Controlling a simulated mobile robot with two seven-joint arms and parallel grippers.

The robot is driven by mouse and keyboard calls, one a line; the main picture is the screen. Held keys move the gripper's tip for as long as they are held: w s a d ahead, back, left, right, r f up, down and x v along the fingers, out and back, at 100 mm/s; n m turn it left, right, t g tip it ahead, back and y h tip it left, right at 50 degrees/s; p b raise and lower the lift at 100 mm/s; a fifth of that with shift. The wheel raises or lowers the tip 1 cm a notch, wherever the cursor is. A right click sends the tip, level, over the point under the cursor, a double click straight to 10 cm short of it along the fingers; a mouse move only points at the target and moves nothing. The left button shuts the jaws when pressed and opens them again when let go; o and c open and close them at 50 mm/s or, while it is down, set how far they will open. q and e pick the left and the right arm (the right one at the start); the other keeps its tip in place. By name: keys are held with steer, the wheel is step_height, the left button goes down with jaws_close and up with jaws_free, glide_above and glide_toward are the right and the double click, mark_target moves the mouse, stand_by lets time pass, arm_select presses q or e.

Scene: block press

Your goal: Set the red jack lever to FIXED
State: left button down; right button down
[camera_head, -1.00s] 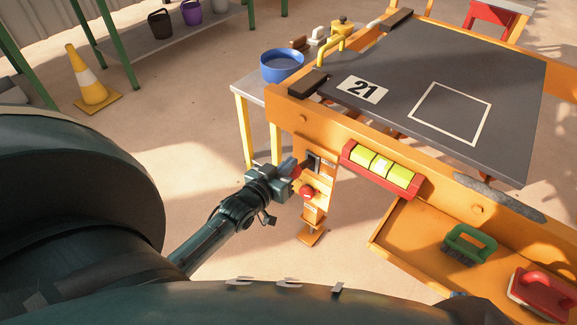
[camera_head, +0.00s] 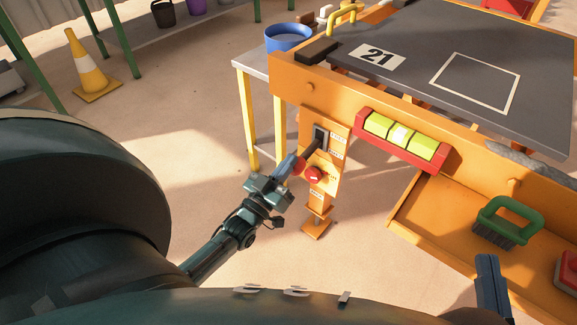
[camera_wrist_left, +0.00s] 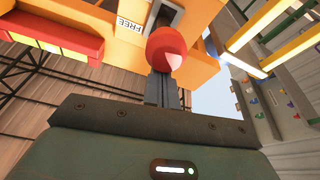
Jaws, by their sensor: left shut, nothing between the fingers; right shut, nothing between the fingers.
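The red-knobbed jack lever (camera_head: 300,166) sticks out of a dark slotted plate (camera_head: 320,137) on the orange leg panel of the press table. Its dark stem slopes down and left towards me. Two small labels sit right of the slot, too small to read in the head view. In the left wrist view the red knob (camera_wrist_left: 167,48) is just beyond my fingers, and a FREE label (camera_wrist_left: 130,25) shows beside the lever. My left gripper (camera_head: 287,167) is shut and empty, its tips at or very near the knob; contact is unclear. My right gripper (camera_head: 488,265) is shut at lower right.
A red round button (camera_head: 314,174) sits just below the lever. A red holder with yellow blocks (camera_head: 400,134) is to the right. An orange tray (camera_head: 425,212) holds a green brush (camera_head: 505,220). A blue bucket (camera_head: 288,38) stands behind.

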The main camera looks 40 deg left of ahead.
arm_select(q)
step_height(320, 180, down, 3)
steer(key=shift+w+f+b, duration=0.15)
steer(key=shift+f+b, duration=0.05)
steer(key=shift+b, duration=0.5)
arm_select(e)
steer(key=shift+w+a+r+t+y, duration=0.15)
steer(key=shift+r+t+y, duration=0.15)
steer(key=shift+r+y, duration=0.3)
